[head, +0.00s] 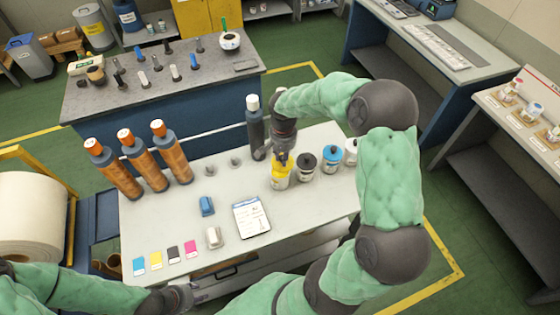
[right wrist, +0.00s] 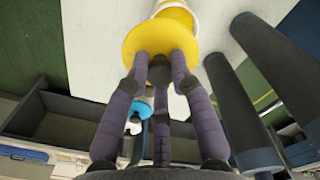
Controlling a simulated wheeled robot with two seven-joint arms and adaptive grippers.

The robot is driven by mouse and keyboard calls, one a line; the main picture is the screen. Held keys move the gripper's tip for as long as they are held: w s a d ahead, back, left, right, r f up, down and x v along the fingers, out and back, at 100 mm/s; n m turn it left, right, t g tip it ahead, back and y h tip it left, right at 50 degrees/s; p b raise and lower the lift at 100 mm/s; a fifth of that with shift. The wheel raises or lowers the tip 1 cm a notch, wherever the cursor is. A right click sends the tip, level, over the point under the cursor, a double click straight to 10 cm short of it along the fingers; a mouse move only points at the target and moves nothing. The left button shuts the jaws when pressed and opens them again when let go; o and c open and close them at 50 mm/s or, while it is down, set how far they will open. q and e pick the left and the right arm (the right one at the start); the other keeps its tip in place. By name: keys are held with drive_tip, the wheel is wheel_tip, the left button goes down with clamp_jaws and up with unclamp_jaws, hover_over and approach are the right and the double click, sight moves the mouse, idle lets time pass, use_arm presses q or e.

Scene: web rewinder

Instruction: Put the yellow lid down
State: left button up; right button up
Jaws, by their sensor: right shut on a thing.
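The yellow lid (right wrist: 130,42) is a round disc with a dark knob in the right wrist view. My right gripper (right wrist: 160,62) is shut on its knob. A yellow-and-white pot (right wrist: 187,12) shows just behind the lid; I cannot tell whether the lid touches it. In the head view, the yellow pot (head: 280,180) stands on the light table, with my right gripper (head: 282,157) right over it, hiding most of the lid. My left gripper (head: 184,297) is low at the table's front edge, its fingers unclear.
Beside the yellow pot stand a black-lidded pot (head: 305,166), a blue-lidded pot (head: 331,158) and a white one (head: 351,151). A dark bottle (head: 255,130) stands behind. Orange-brown bottles (head: 135,160) stand left.

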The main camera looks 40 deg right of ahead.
sight(280, 163)
drive_tip(key=shift+w+d+f, duration=0.15)
drive_tip(key=shift+w+f, duration=0.7)
drive_tip(key=shift+f, duration=0.2)
wheel_tip(280, 163, down, 3)
drive_tip(key=shift+w+f, duration=0.15)
drive_tip(key=shift+f, duration=0.05)
drive_tip(key=shift+f+b, duration=0.4)
drive_tip(key=shift+b, duration=0.05)
drive_tip(key=shift+f, duration=0.2)
drive_tip(key=o, duration=0.9)
drive_tip(key=shift+o, duration=0.2)
